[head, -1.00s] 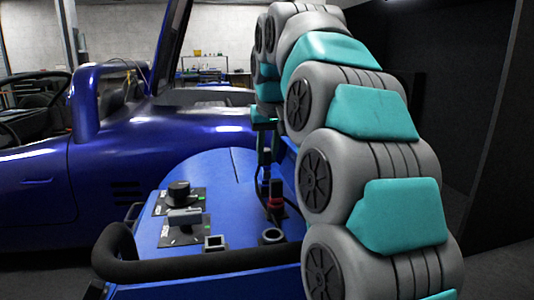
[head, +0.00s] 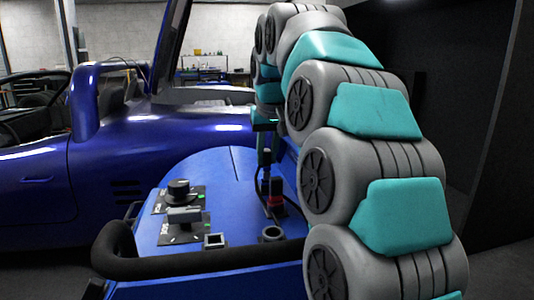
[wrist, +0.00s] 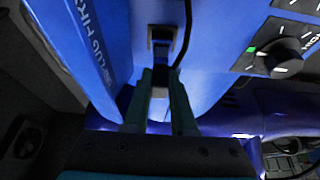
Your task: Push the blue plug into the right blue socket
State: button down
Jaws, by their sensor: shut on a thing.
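My gripper (wrist: 163,85) points at the blue panel in the wrist view, its two green fingers close together. It is shut on a dark plug (wrist: 162,58), which lines up with a pale-framed square socket (wrist: 162,34) in the panel. The plug's front end is at or in the socket opening; how deep it sits I cannot tell. Its blue colour is hard to make out in the shadow. In the head view my arm hides most of the gripper and that side of the panel.
A black cable (wrist: 187,35) runs beside the held plug. A black padded rail (head: 190,262) borders the front. A blue car stands behind.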

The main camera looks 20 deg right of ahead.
jog(key=shift+f+b, duration=0.3)
jog(key=shift+f, duration=0.35)
jog(key=shift+f, duration=0.55)
jog(key=c, duration=0.7)
grip_release()
jog(key=shift+o, duration=0.2)
jog(key=shift+r, duration=0.1)
jog(key=v, duration=0.7)
jog(key=shift+r, duration=0.3)
jog(key=shift+s, duration=0.15)
